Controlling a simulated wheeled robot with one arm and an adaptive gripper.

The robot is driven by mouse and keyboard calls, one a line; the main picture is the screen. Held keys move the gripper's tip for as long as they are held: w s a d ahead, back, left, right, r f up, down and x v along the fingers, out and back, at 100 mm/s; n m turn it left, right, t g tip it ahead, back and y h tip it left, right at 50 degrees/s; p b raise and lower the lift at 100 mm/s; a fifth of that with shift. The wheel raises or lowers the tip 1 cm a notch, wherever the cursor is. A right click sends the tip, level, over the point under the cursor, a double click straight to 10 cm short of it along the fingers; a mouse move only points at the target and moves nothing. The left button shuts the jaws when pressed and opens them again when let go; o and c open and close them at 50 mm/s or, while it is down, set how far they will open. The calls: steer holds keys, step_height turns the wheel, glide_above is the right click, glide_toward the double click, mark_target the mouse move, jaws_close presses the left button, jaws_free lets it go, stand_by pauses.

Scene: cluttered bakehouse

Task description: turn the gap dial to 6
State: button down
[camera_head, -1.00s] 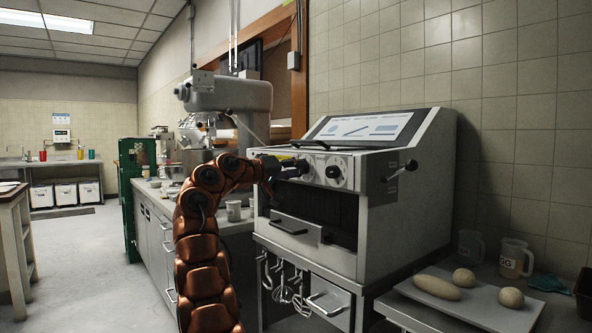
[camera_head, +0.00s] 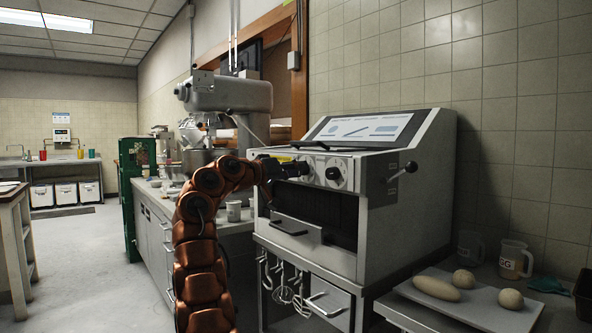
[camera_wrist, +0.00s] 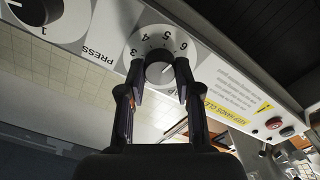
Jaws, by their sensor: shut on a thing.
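My gripper (camera_wrist: 160,85) is shut on the dark round knob of a dial (camera_wrist: 160,48) on the machine's front panel, one finger on each side of it. The white dial face shows 3, 4, 5 and 6 around the knob; its lower part is hidden by the fingers. In the head view my gripper (camera_head: 292,169) reaches the left dial from the left. A second dial (camera_head: 337,173) sits right of it, free; it also shows in the wrist view (camera_wrist: 38,12), near the word PRESS.
A board (camera_head: 466,297) with dough pieces and a jug (camera_head: 514,259) stand at the right. A mixer (camera_head: 226,95) stands behind my arm. The floor at left is clear.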

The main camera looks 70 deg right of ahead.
steer(key=m+p, duration=0.2)
steer(key=shift+r+m, duration=0.1)
steer(key=shift+m, duration=0.3)
stand_by(0.5)
steer(key=c, duration=0.8)
jaws_free()
steer(key=v, duration=1.2)
